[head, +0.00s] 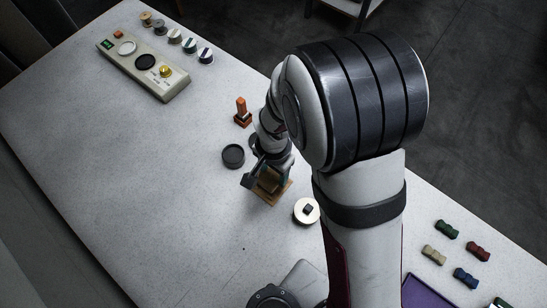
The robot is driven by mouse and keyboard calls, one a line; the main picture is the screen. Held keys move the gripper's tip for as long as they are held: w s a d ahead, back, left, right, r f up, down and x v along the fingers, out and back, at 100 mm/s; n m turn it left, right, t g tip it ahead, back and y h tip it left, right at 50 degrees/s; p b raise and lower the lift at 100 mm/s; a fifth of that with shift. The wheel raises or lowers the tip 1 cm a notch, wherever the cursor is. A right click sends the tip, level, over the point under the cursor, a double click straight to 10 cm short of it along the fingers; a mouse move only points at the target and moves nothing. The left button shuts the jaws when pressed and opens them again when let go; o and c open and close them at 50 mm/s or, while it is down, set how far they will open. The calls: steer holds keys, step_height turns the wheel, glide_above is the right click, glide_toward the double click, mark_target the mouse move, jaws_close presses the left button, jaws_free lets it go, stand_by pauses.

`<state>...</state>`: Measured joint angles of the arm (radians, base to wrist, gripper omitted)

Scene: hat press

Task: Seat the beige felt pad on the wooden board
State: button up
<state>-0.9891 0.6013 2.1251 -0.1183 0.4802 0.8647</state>
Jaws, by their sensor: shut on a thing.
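The wooden board (271,198) lies on the pale table near the middle of the head view, with its front and right corners showing. My gripper (266,181) points down over the board, its dark fingers on either side of a tan thing. It is shut on this thing, which looks like the beige felt pad (267,184). The fingers and wrist hide most of the pad and the back of the board. I cannot tell whether the pad touches the board or sits just above it.
A cream disc with a dark knob (306,212) is right of the board. A black round dish (233,156) and an orange post (242,113) are behind it. A control box (146,68) and several small spools stand at the far left. Several coloured blocks lie at right.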

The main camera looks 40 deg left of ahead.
steer(key=shift+f, duration=0.4)
steer(key=o, duration=1.4)
step_height(320, 180, up, 16)
steer(key=w+d+r+m, duration=0.2)
steer(key=d+r, duration=0.2)
steer(key=d, duration=0.8)
steer(key=s+d+m+y, duration=0.1)
steer(key=s+d, duration=0.2)
steer(key=d, duration=0.3)
steer(key=s+d+m, duration=0.2)
steer(key=s+d, duration=0.2)
steer(key=d, duration=0.2)
steer(key=shift+s+d+r+m+y, duration=0.25)
steer(key=shift+s+d+m+y, duration=0.05)
steer(key=shift+y, duration=0.1)
